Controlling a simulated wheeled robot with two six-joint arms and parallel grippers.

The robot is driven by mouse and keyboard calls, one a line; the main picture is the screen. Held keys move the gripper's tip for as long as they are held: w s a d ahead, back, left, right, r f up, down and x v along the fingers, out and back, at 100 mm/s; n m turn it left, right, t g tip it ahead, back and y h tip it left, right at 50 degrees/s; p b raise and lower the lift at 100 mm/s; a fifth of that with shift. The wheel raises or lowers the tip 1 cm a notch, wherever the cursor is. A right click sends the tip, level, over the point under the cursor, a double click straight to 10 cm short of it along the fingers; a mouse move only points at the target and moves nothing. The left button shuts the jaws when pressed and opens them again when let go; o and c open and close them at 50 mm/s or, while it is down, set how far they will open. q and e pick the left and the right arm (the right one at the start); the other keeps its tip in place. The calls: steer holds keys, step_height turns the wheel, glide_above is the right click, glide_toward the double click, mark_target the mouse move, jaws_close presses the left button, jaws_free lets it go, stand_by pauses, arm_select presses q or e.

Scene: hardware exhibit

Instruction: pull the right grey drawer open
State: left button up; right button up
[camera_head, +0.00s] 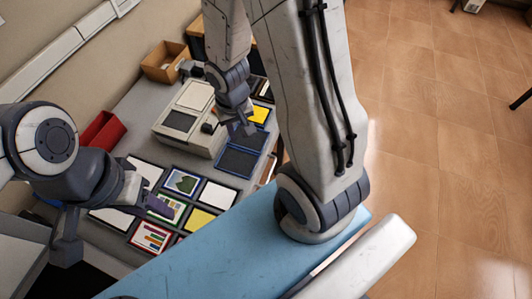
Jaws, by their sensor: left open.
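I cannot pick out the right grey drawer with certainty. A pale grey cabinet-like surface (18,262) shows at the lower left, partly cut off by the picture edge. My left gripper (113,228) is open, its two fingers spread wide above the near left part of the grey table, just right of that surface. Nothing shows between its fingers. My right gripper (229,128) points down above the table beside a light grey box-shaped device (190,115). Its fingers are small and partly blend with the things below, so its opening is unclear.
Framed cards and panels lie on the grey table (135,100), among them a bar-chart card (150,237) and a dark blue-rimmed panel (238,161). A red bin (101,134) and a brown box (166,62) stand by the wall.

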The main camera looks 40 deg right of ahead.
steer(key=s+d+f+m, duration=0.1)
steer(key=d+f+m, duration=0.3)
steer(key=d+f, duration=0.35)
steer(key=m+y, duration=0.2)
steer(key=m, duration=0.3)
glide_toward(271, 169)
steer(key=shift+t, duration=0.4)
steer(key=f, duration=0.7)
steer(key=shift+w+a+f, duration=0.2)
steer(key=shift+a+f, duration=0.2)
jaws_close()
steer(key=shift+r+n, duration=0.1)
steer(key=shift+n, duration=0.2)
